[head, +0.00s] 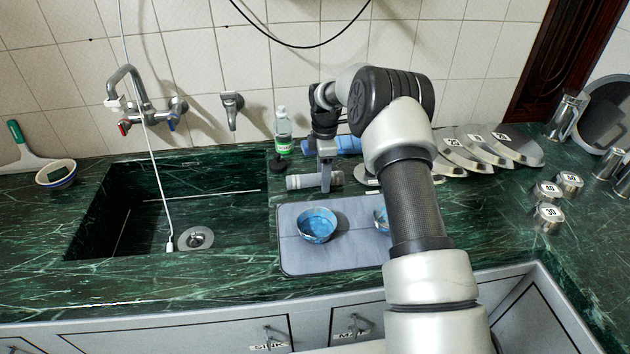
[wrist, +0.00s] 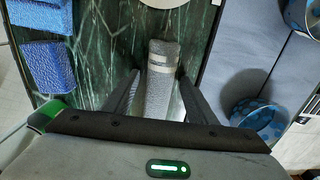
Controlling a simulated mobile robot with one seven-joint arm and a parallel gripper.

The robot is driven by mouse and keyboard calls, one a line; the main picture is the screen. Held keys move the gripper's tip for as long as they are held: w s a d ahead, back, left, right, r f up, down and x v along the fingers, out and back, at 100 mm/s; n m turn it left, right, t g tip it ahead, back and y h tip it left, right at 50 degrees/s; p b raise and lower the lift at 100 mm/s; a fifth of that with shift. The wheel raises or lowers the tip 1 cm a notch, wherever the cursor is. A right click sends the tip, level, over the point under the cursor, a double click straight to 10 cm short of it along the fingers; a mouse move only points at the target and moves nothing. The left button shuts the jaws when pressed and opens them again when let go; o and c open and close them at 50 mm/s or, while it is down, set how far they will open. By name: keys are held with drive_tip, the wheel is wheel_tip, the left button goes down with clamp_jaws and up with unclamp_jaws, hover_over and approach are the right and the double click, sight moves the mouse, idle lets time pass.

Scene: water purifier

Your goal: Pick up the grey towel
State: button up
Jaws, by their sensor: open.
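In the wrist view the towel (wrist: 161,60) lies between the two spread fingers of my gripper (wrist: 160,77). The jaws are open, one finger on each side of the roll. Whether either finger touches it cannot be told.
The mat (head: 345,258) holds two blue bowls, one (head: 317,225) close to my gripper. A green-labelled bottle (head: 283,128) and blue sponge-like pieces (wrist: 45,64) stand near the gripper. The sink (head: 130,230) is at left. Metal lids (head: 515,145) and numbered weights (head: 548,218) are at right.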

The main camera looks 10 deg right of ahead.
drive_tip(key=c, duration=1.2)
drive_tip(key=shift+o, duration=0.2)
drive_tip(key=shift+r, duration=0.15)
